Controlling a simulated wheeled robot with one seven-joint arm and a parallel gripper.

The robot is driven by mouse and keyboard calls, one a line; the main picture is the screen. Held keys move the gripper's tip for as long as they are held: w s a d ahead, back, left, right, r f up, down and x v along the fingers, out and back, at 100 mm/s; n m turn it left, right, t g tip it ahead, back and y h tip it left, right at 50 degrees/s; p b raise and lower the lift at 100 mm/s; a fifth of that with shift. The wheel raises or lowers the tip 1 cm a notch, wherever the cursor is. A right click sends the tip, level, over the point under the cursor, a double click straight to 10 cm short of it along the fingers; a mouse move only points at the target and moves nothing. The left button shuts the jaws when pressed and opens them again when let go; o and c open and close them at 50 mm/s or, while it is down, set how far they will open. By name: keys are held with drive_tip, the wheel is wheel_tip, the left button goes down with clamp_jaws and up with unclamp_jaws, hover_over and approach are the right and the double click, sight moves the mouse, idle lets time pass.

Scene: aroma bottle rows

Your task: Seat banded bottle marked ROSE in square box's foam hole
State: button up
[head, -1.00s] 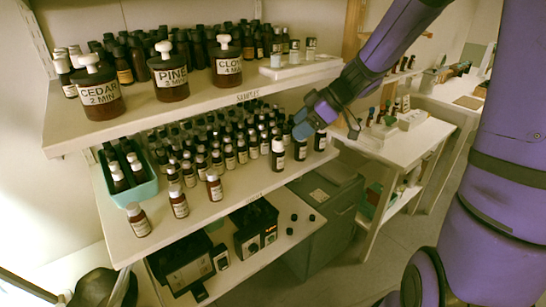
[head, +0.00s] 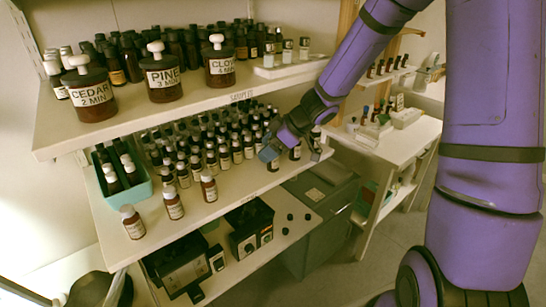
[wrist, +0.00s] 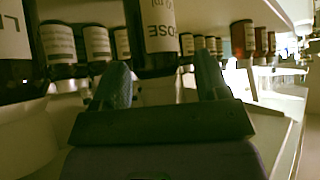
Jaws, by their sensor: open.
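My gripper (head: 292,152) is open at the right end of the lower shelf's bottle rows. In the wrist view its two blue fingers (wrist: 162,84) stand on either side of a dark bottle (wrist: 158,28) whose label reads "OSE", part of the word being cut off. The fingers are not closed on it, and I cannot tell whether either touches it. A bottle (head: 295,154) shows between the fingers in the head view, its label too small to read. A band on it cannot be made out. I cannot identify the square box or its foam hole.
Several similar bottles (head: 224,158) crowd the lower shelf (head: 190,222) to the left. A teal bin (head: 140,192) stands left. The upper shelf (head: 130,126) with large jars overhangs. A side table (head: 410,140) stands right. In the wrist view, a large labelled bottle (wrist: 18,50) is close at left.

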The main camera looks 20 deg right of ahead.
drive_tip(key=c, duration=1)
drive_tip(key=shift+c, duration=0.2)
